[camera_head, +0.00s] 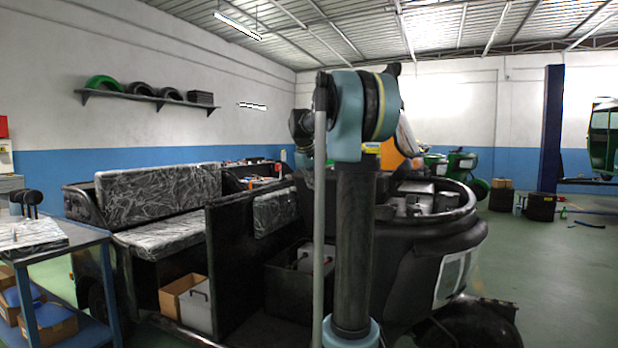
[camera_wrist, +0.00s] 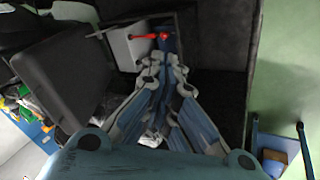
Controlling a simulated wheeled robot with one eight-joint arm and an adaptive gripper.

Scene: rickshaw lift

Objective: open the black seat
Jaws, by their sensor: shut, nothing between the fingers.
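A broad black padded panel (camera_wrist: 65,75), which looks like the black seat, stands at the left of the wrist view, tilted beside an open dark compartment. In the camera_head view I cannot make it out for certain behind my arm. A pale box (camera_wrist: 130,45) with a red part on top sits by the compartment. It also shows low in the vehicle in the camera_head view (camera_head: 317,257). My gripper (camera_wrist: 166,62) is shut and empty, to the right of the panel and apart from it in the wrist view. My gripper is hidden in the camera_head view.
The black rickshaw holds a plastic-wrapped rear bench (camera_head: 165,235) and a dark partition (camera_head: 235,265). A blue workbench (camera_head: 60,245) stands at the left. A cardboard box (camera_head: 180,290) sits below the bench. Green floor (camera_head: 540,270) is open at the right.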

